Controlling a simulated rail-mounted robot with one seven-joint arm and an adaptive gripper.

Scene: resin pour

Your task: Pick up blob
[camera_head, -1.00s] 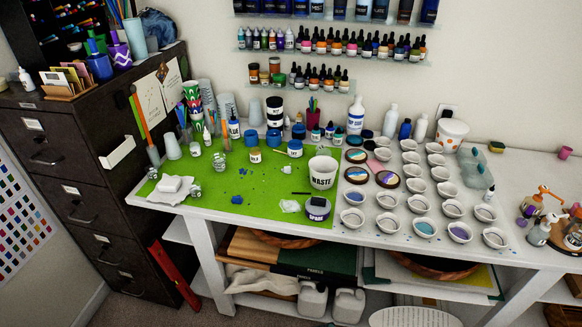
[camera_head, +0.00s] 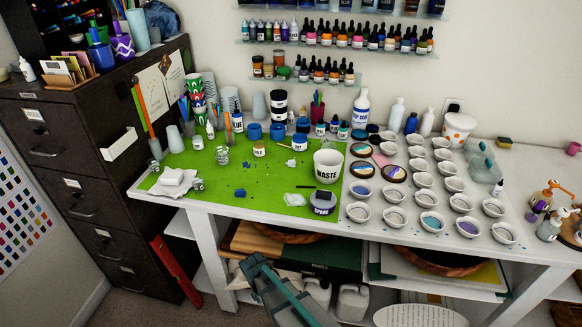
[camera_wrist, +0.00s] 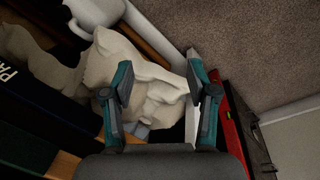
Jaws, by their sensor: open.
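A small dark blue blob (camera_head: 240,193) lies on the green mat (camera_head: 215,205) near its front edge, left of the white WASTE cup (camera_head: 327,166). Smaller blue bits (camera_head: 246,164) lie farther back on the mat. Which of these is the task's blob I cannot tell for sure. My gripper (camera_wrist: 158,68) is open and empty in the wrist view, its two teal-and-grey fingers spread apart. It points down at the lower shelf, over a crumpled cream cloth (camera_wrist: 150,95). No blob shows in the wrist view.
Rows of small white cups (camera_head: 358,212) fill the right side. The table's front edge (camera_head: 200,213) lies above the shelf. Open mat surrounds the blob.

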